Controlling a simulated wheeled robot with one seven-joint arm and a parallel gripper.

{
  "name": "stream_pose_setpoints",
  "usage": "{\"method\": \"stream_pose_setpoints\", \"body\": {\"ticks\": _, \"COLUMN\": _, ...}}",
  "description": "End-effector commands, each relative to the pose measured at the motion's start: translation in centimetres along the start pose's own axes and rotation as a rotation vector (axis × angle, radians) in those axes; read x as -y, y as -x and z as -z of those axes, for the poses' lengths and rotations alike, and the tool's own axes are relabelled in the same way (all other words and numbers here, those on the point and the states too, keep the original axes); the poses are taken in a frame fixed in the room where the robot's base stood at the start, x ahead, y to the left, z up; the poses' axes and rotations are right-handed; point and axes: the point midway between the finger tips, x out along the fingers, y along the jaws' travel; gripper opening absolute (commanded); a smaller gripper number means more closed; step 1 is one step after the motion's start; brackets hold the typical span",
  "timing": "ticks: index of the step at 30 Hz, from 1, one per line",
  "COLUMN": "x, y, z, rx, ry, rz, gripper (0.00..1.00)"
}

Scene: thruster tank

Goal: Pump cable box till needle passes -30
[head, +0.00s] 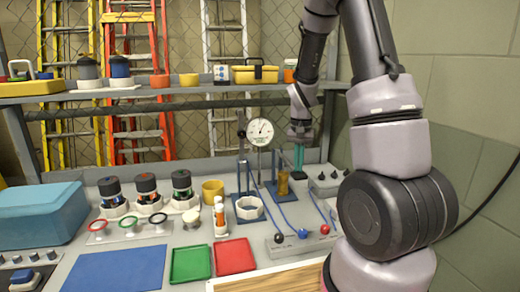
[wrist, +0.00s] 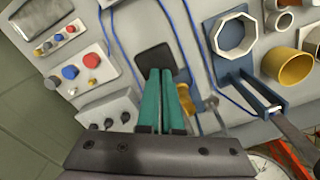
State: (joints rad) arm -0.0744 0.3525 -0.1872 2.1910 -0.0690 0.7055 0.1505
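The round white gauge (head: 260,132) stands on a thin post at the back of the bench. Its needle points upward, leaning slightly right; the numbers are too small to read. Blue cables run to a low grey box (head: 270,247) with black, blue and red balls, perhaps the cable box. My gripper (head: 299,166) points down right of the gauge, clear of that box. In the wrist view its teal fingers (wrist: 160,72) lie close together, with nothing visible between them. Their tips overlap the edge of a dark square pad (wrist: 154,55); contact cannot be told.
A brass cylinder on a blue base (head: 283,184) stands just left of my gripper. A grey box with black knobs (head: 322,180) is to its right. A blue stand with a white octagonal ring (head: 249,208) is left. A shelf (head: 215,88) crosses behind.

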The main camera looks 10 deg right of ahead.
Motion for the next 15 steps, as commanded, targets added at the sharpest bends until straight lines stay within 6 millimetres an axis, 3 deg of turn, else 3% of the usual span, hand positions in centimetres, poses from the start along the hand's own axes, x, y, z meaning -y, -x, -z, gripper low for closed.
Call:
{"method": "stream_pose_setpoints", "body": {"ticks": 13, "x": -0.1, "y": -5.1, "z": 0.0, "rx": 0.002, "ry": 0.000, "rz": -0.002, "gripper": 0.00}}
{"method": "stream_pose_setpoints", "body": {"ticks": 15, "x": 0.0, "y": -4.8, "z": 0.0, "rx": -0.001, "ry": 0.000, "rz": 0.000, "gripper": 0.00}}
